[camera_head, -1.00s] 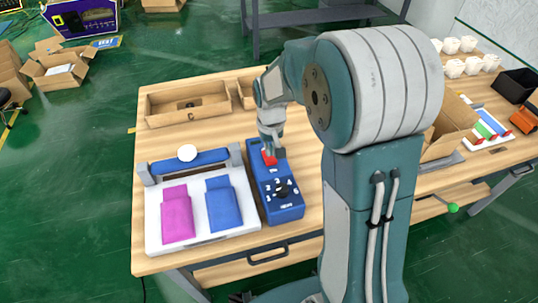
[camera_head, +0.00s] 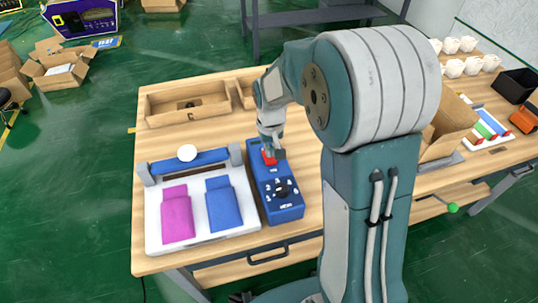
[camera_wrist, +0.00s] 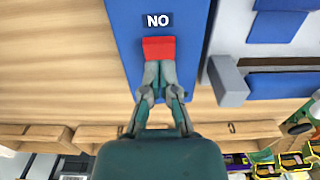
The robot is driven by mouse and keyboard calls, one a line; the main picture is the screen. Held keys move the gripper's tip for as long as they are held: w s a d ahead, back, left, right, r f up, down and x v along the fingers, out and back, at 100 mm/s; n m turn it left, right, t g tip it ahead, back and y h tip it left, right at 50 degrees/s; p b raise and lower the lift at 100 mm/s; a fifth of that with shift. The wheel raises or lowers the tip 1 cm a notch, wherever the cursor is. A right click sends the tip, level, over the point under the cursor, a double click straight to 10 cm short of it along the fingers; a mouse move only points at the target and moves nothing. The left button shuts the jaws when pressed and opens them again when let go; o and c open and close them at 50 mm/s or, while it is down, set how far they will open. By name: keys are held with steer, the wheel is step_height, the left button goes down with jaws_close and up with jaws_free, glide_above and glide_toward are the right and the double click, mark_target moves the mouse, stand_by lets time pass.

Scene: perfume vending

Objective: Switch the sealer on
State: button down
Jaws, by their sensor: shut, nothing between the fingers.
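The sealer's blue control box (camera_head: 284,207) stands on the wooden table, with a dial (camera_head: 283,190) and numbers on its near part. A red switch (camera_head: 268,158) is on its far part; in the wrist view the red switch (camera_wrist: 159,49) lies beside a label that reads "NO" upside down. My gripper (camera_wrist: 160,66) is shut and empty, its fingertips at the edge of the red switch. They seem to touch it, but contact is hard to tell. In the head view my gripper (camera_head: 270,148) partly covers the switch.
Left of the box is a white sealer bed (camera_head: 203,236) with a pink pouch (camera_head: 177,216) and a blue pouch (camera_head: 224,204), behind them a blue bar (camera_head: 190,162). Bare tabletop lies right of the box.

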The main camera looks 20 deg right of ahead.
mark_target(270, 159)
steer(key=shift+f, duration=1.2)
stand_by(0.6)
steer(key=shift+r, duration=3.55)
steer(key=shift+r, duration=0.1)
steer(key=s+r+t, duration=0.2)
steer(key=s+r, duration=0.4)
steer(key=s, duration=0.4)
steer(key=s+r+t, duration=0.3)
steer(key=s+r, duration=0.3)
steer(key=s, duration=0.5)
steer(key=shift+r+t, duration=0.25)
steer(key=shift+t, duration=0.05)
